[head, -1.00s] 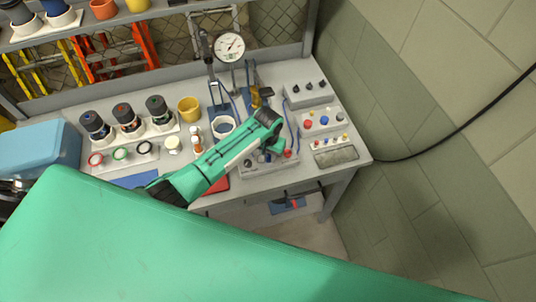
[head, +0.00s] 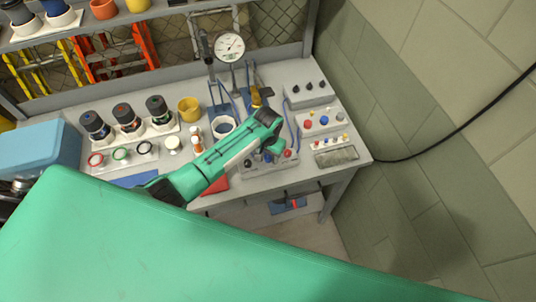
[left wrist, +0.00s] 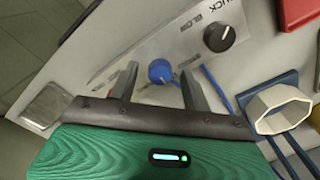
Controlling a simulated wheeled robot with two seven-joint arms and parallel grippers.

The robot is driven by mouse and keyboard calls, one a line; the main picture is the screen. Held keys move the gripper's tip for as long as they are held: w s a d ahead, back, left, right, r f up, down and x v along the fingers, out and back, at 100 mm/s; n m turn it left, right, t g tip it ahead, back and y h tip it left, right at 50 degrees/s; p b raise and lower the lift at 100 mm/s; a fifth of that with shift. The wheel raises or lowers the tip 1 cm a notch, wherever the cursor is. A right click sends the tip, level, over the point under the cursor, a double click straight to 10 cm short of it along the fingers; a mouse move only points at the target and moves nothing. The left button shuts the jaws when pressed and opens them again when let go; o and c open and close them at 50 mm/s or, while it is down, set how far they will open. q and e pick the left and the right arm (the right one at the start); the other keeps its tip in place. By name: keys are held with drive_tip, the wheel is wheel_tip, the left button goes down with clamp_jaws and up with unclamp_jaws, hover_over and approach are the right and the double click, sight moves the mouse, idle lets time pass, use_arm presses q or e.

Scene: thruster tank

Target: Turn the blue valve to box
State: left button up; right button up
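The blue valve (left wrist: 160,71) is a round blue knob on a grey panel (left wrist: 185,45), seen in the left wrist view. My left gripper (left wrist: 159,73) is open, with one finger on each side of the blue valve. I cannot tell whether either finger touches it. In the head view my left gripper (head: 268,156) is over the panel (head: 262,172) at the bench front and hides the blue valve. Lettering by the valve is too small to read. My right gripper is in neither current view.
A black knob (left wrist: 220,37) is on the same panel. A white-ringed blue stand (left wrist: 280,108) is beside it. On the bench (head: 322,165), a gauge (head: 230,46), a yellow cup (head: 189,109) and button boxes (head: 321,121) stand close by. The wall is at right.

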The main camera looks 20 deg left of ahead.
sight(268, 157)
use_arm(q)
wheel_tip(268, 157, up, 14)
drive_tip(key=b, duration=0.4)
idle(0.3)
drive_tip(key=shift+f, duration=0.15)
